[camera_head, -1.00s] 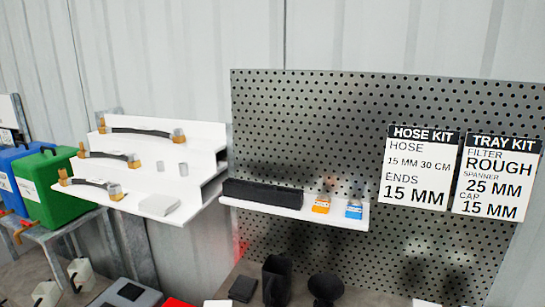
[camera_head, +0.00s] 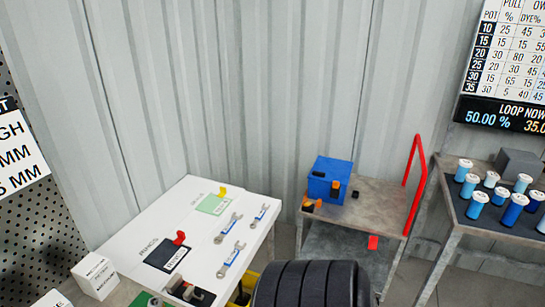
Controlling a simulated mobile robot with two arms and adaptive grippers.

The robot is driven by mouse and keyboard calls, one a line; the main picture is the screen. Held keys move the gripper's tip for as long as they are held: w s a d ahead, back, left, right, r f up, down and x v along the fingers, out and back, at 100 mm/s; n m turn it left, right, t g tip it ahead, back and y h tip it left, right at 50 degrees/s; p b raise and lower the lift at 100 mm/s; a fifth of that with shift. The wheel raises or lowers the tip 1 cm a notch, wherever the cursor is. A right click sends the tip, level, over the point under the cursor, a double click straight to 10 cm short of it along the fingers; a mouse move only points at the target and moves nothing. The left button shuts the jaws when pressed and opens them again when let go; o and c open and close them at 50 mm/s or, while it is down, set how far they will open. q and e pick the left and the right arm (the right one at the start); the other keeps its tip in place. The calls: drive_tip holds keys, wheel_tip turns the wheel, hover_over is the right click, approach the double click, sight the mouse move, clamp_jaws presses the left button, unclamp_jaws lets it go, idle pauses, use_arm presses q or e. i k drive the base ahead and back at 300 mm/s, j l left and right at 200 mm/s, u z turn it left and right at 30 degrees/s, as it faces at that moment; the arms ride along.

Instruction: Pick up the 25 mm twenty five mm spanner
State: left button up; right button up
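Several silver spanners with blue handle labels lie on a white table in the lower middle of the head view. One spanner (camera_head: 231,258) lies nearest, beside a black card holder. Another spanner (camera_head: 228,227) lies just beyond it, and a third spanner (camera_head: 260,214) lies farther right. Their size marks are too small to read, so I cannot tell which is the 25 mm one. The white table (camera_head: 160,218) has faint lettering on it. Neither of my grippers is in view.
A large black ribbed object (camera_head: 310,284) stands in front of the table. A grey cart (camera_head: 375,205) with a red handle holds a blue box (camera_head: 330,179). A right-hand bench (camera_head: 470,215) holds several bottles. A white box (camera_head: 95,275) sits lower left.

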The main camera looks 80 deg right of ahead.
sight(235, 252)
drive_tip(key=z, duration=2.15)
